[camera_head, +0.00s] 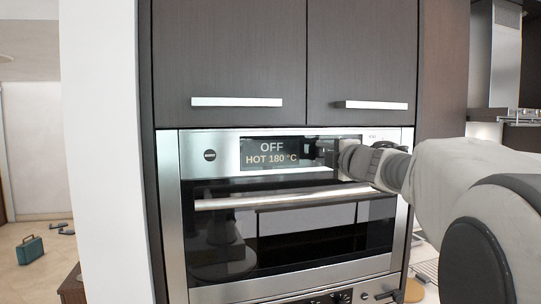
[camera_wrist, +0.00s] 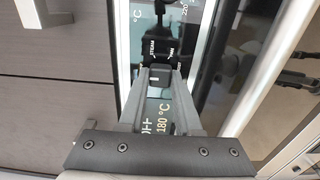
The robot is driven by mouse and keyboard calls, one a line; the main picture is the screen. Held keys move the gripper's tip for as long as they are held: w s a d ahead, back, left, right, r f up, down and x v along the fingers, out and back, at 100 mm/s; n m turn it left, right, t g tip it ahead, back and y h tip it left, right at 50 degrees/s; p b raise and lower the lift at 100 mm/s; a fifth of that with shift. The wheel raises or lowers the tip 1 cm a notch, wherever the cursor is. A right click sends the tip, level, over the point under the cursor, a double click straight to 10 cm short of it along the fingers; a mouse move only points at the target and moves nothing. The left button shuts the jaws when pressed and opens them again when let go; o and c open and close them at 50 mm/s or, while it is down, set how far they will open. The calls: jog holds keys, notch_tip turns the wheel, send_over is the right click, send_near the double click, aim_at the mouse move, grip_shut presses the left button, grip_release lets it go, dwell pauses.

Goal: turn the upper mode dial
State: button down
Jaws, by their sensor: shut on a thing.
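The upper oven's display (camera_head: 272,152) reads "OFF" and "HOT 180 °C". My gripper (camera_head: 345,156) reaches in from the right to the right part of this panel, and hides the upper mode dial in the head view. In the wrist view the fingers of my gripper (camera_wrist: 157,82) are shut on the small dark upper mode dial (camera_wrist: 156,76), one finger on each side. Small white labels, one reading "STEAM", show on the panel beyond the dial. Part of the display text, "180 °C", shows between the fingers.
The upper oven's long handle (camera_head: 270,201) runs across the glass door just below the panel. Cabinet doors with bar handles (camera_head: 237,102) are above. A lower control panel (camera_head: 325,298) with knobs shows at the bottom edge. A white wall (camera_head: 100,150) stands at the left.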

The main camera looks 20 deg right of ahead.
dwell(0.4)
jog(key=c, duration=0.6)
grip_release()
jog(key=shift+s, duration=0.1)
jog(key=s, duration=1.7)
jog(key=shift+s+d, duration=0.15)
jog(key=shift+d, duration=0.15)
jog(key=s+a+f+m+g+h, duration=0.2)
jog(key=f+m+g+h, duration=0.1)
jog(key=f+m, duration=0.45)
jog(key=s+a+f+m+g+h, duration=0.2)
jog(key=s+f+m+g, duration=0.1)
jog(key=f+m, duration=0.45)
jog(key=s+a+f+m+g+y, duration=0.3)
jog(key=s+a+f+g, duration=0.3)
jog(key=s+a+f, duration=0.5)
notch_tip(320, 180, down, 2)
jog(key=shift+a+f+y, duration=0.1)
jog(key=shift+a+y, duration=0.6)
jog(key=shift+a, duration=0.3)
